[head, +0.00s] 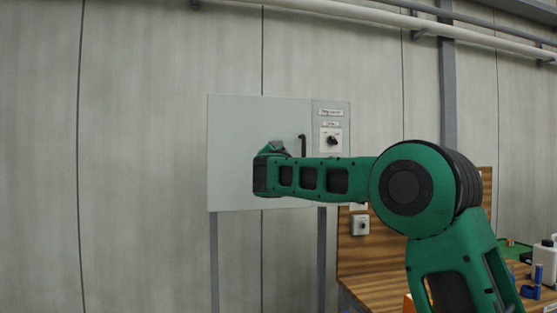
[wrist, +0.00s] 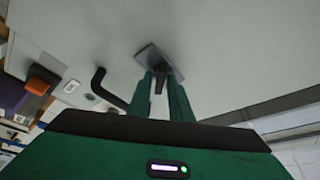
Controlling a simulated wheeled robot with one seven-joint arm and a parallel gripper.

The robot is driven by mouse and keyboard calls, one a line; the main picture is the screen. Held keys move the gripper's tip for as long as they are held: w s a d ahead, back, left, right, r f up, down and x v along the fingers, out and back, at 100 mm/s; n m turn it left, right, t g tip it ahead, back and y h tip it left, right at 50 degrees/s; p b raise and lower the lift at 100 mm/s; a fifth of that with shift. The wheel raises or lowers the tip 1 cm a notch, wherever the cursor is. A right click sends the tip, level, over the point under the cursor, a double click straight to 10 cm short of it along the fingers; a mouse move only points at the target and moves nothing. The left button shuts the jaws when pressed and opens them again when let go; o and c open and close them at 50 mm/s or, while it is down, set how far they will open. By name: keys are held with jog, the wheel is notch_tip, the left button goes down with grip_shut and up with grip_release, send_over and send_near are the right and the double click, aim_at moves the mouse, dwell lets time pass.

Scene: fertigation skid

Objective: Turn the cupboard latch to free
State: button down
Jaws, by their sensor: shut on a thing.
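The pale grey cupboard (head: 232,150) hangs on the wall in the head view, its door flat and closed as far as I can see. In the wrist view the latch (wrist: 152,57) is a small grey plate on the door with a dark lever standing out from it. My gripper (wrist: 166,88) has its two green fingers closed around that lever, one on each side. In the head view my arm hides the latch and most of the gripper. A black bent door handle (head: 302,145) is beside it; it also shows in the wrist view (wrist: 100,85), apart from my fingers.
Right of the door is a labelled panel with a black rotary knob (head: 332,140). Below it a wooden board carries a small switch box (head: 360,225). A wooden bench (head: 375,288) with a white canister and blue items stands at the right. Pipes run overhead.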

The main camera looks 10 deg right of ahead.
jog(key=shift+d+m+g+h, duration=0.15)
jog(key=shift+m+g, duration=0.4)
jog(key=shift+m, duration=1)
jog(key=shift+a+m+g+h, duration=0.1)
jog(key=shift+m+g, duration=0.5)
jog(key=shift+m, duration=0.9)
jog(key=shift+d+m+g+h, duration=0.15)
jog(key=shift+m+g, duration=0.4)
jog(key=shift+m, duration=1)
jog(key=shift+a, duration=0.1)
jog(key=c, duration=1.8)
grip_release()
jog(key=shift+c, duration=0.2)
